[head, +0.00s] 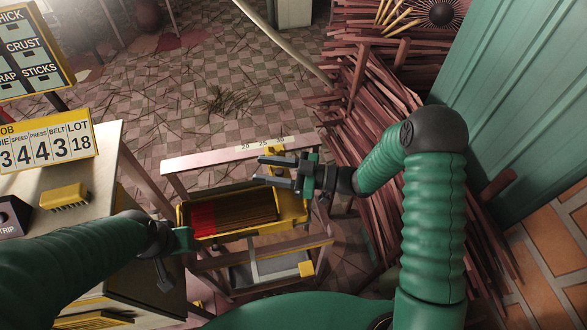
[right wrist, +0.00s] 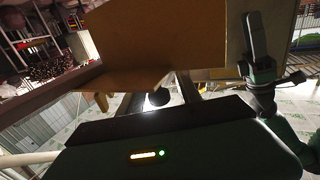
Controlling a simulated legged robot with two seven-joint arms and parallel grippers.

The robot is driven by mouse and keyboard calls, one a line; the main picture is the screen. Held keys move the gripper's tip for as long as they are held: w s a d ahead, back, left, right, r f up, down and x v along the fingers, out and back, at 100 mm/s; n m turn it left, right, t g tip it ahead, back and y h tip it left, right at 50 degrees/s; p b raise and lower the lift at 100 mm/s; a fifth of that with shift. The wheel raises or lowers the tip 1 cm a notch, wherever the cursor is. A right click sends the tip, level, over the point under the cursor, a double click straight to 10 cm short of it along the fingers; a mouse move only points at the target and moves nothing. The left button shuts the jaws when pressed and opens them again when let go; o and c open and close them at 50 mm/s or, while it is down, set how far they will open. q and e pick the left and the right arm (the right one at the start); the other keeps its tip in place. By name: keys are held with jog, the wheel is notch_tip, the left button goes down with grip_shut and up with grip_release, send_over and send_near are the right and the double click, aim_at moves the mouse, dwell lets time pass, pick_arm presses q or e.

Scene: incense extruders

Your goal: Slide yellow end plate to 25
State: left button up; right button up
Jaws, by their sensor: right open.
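The yellow end plate (head: 291,208) stands at the right end of the tray of sticks in the head view. A yellow tab (head: 274,151) shows by the pale scale rail (head: 205,159), near the marks between 25 and 30; its exact reading is unclear. My right gripper (head: 260,170) is open and points left, over the plate's upper part, partly hiding it; contact cannot be told. A large yellow-brown panel (right wrist: 150,40) fills the upper middle of the right wrist view. My left gripper (head: 172,262) hangs left of the tray, away from the plate, its fingers hard to make out.
Brown incense sticks with red ends (head: 203,217) lie in the tray. A lower shelf (head: 275,267) is below. A work bench (head: 110,195) with signboards (head: 45,144) is at left. Piles of sticks (head: 375,85) and a green shutter (head: 520,90) bound the right.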

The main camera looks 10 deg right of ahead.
jog(key=v, duration=1.6)
jog(key=shift+d, duration=0.4)
jog(key=shift+f, duration=0.1)
jog(key=w+d+r+m+t+h+p, duration=0.1)
jog(key=w+d+m+t+h+p, duration=0.15)
jog(key=w+h, duration=0.35)
jog(key=w+d+r+m+t+h+p, duration=0.1)
jog(key=w+d+r+m+t+h, duration=0.1)
jog(key=w+m+h, duration=0.4)
jog(key=s+a+m+g+h+p, duration=0.3)
jog(key=s+g, duration=0.5)
jog(key=s, duration=1.4)
jog(key=shift+a+r+m+h, duration=0.2)
jog(key=shift+r+m+h, duration=0.1)
jog(key=shift+m+h, duration=0.75)
